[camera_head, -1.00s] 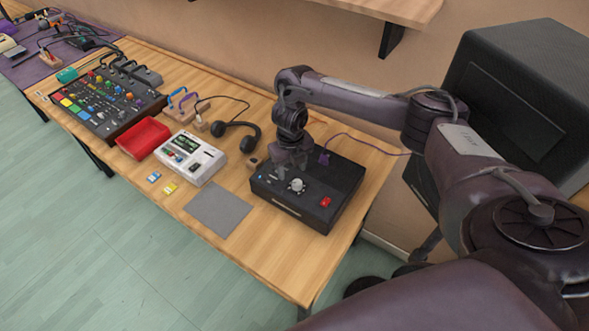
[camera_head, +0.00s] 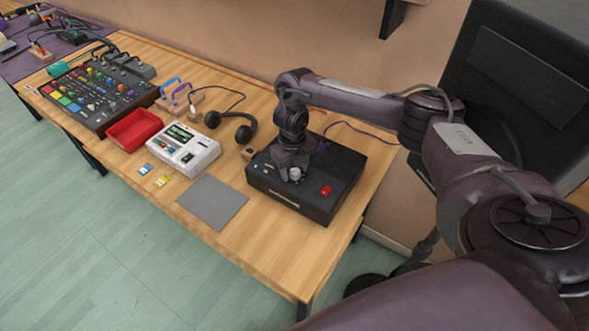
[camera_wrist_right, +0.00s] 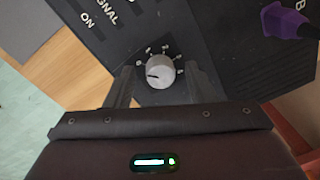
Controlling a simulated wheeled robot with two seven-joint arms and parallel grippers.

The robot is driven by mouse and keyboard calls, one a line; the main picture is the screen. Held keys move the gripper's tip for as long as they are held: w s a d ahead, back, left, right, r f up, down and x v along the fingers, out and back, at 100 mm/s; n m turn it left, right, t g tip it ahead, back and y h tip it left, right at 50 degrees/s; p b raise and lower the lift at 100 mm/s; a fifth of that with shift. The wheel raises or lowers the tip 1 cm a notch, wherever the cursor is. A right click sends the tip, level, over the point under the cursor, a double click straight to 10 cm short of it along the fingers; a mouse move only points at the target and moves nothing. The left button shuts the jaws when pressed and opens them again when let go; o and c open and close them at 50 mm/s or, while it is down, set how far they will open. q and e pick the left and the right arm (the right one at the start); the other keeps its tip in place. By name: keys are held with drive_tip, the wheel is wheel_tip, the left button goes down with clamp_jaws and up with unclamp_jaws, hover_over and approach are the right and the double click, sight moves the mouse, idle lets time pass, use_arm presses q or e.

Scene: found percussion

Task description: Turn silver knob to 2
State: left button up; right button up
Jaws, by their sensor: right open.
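The silver knob (camera_head: 295,174) sits on top of a black box (camera_head: 308,208) at the right end of the table. My right gripper (camera_head: 291,172) is over the box at the knob. In the right wrist view its two fingers (camera_wrist_right: 160,82) are apart, one on each side of the knob, with gaps visible. My left gripper is not in view.
A red switch (camera_head: 326,190) is on the box, right of the knob. A purple plug (camera_wrist_right: 289,21) with a cable stands behind. Left of the box are a grey mat (camera_head: 212,202), headphones (camera_head: 235,126), a white device (camera_head: 184,150) and a red tray (camera_head: 133,130).

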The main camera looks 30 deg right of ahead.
drive_tip(key=c, duration=1)
drive_tip(key=m+p, duration=0.1)
drive_tip(key=m, duration=0.3)
drive_tip(key=shift+m, duration=0.3)
drive_tip(key=m+p, duration=0.1)
drive_tip(key=m, duration=0.3)
drive_tip(key=shift+d+r+m, duration=0.1)
drive_tip(key=shift+m, duration=0.2)
drive_tip(key=m+p, duration=0.2)
drive_tip(key=m, duration=0.2)
drive_tip(key=shift+m+g, duration=0.3)
drive_tip(key=shift+m+y+p, duration=0.3)
drive_tip(key=shift+m+p, duration=0.8)
drive_tip(key=shift+m, duration=0.9)
